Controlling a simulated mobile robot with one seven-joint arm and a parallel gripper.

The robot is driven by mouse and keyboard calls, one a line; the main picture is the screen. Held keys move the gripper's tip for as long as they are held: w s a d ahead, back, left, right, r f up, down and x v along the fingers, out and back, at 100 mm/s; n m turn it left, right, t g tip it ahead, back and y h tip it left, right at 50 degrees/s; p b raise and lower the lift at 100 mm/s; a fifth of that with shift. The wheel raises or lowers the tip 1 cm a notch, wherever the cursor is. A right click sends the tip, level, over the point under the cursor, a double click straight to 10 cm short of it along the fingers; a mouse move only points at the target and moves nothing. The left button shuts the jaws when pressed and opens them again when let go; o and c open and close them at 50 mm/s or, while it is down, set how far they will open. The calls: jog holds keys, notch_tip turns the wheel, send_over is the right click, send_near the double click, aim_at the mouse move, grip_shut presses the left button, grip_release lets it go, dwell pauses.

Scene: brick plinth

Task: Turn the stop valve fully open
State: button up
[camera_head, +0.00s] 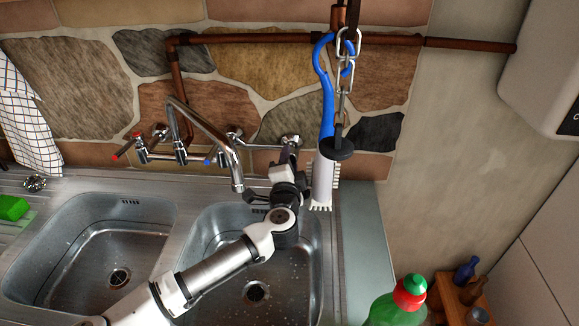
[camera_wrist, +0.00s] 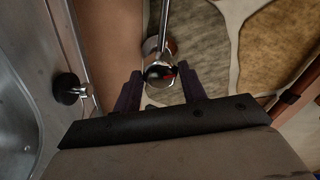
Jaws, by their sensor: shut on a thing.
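The stop valve (camera_head: 290,139) is a small chrome fitting on the stone wall, right of the mixer tap, with a thin chrome pipe running into it from the left. In the wrist view the valve's round chrome end (camera_wrist: 160,74), with a dark and red reflection or mark, sits between the two dark fingers. My gripper (camera_head: 289,153) reaches up to the valve from below, over the back of the right sink. In the wrist view my gripper (camera_wrist: 159,88) is shut on the valve. The handle's exact angle is hard to make out, and my gripper hides part of it.
The chrome mixer tap (camera_head: 205,125) arches close to the left of my arm. Copper pipes (camera_head: 250,39) run above. A green bottle (camera_head: 396,307) stands at lower right.

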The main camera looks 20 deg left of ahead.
jog(key=shift+f+m+b, duration=0.1)
jog(key=shift+m+b, duration=1.15)
jog(key=shift+m, duration=0.55)
jog(key=o, duration=1)
jog(key=shift+c, duration=0.2)
jog(key=p+v, duration=0.4)
jog(key=v, duration=0.9)
jog(key=shift+s+r, duration=0.2)
jog(key=shift+s, duration=0.2)
